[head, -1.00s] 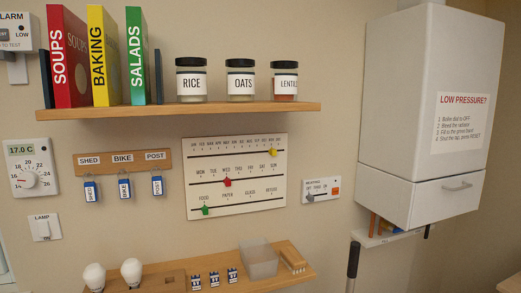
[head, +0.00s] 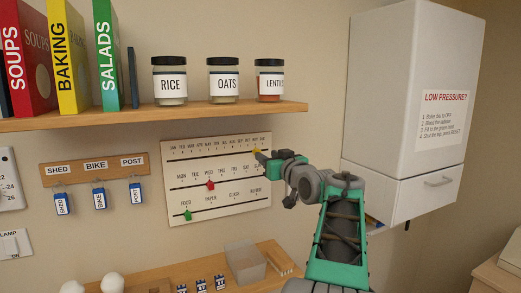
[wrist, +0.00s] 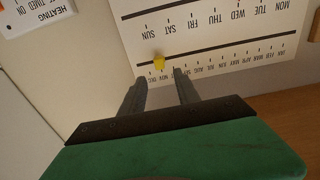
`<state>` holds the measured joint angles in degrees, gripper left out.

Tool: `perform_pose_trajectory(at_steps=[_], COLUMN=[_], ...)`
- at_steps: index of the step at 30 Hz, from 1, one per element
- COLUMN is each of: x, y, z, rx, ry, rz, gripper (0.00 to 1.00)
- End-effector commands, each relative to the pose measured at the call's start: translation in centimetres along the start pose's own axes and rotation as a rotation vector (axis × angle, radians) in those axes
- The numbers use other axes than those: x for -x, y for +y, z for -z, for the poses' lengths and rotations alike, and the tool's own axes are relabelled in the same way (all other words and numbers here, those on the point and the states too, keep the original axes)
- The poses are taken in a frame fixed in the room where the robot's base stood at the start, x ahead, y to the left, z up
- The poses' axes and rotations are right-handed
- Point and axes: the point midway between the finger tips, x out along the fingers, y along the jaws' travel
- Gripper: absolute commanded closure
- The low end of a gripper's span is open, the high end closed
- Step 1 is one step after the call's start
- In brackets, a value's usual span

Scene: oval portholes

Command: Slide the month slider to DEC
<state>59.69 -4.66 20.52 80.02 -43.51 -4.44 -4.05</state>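The month slider is a yellow knob (head: 257,151) near the right end of the top track on the white planner board (head: 180,217). In the wrist view the board is upside down, and the yellow knob (wrist: 159,62) is near the NOV and DEC labels; I cannot tell exactly which one it marks. My gripper (head: 264,156) is at the board's upper right, close to the knob. In the wrist view my gripper (wrist: 159,75) is open, with its fingertips on either side of the knob's position. I cannot tell whether either finger touches it.
A red slider (head: 210,184) is on the day track and a green slider (head: 187,215) on the lowest track. A shelf (head: 140,121) with jars and books runs above the board. A heating panel (wrist: 35,12) and the white boiler (head: 400,110) are close by.

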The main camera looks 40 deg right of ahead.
Motion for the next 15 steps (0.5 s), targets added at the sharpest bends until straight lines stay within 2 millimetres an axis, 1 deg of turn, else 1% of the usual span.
perform_pose_trajectory(at_steps=[1, 3, 7, 10, 15], x=[-1.1, -2.6, -4.7, -5.6, -5.8], y=[-0.2, -0.1, -0.1, -0.1, -0.1], z=[0.4, 0.4, 0.3, 0.2, 0.0], rx=[-0.002, -0.002, -0.002, -0.001, 0.0], ry=[-0.003, -0.003, -0.003, -0.003, -0.002], rz=[0.004, 0.004, 0.002, 0.0, 0.0], gripper=[0.62, 0.62, 0.62, 0.62, 0.62])
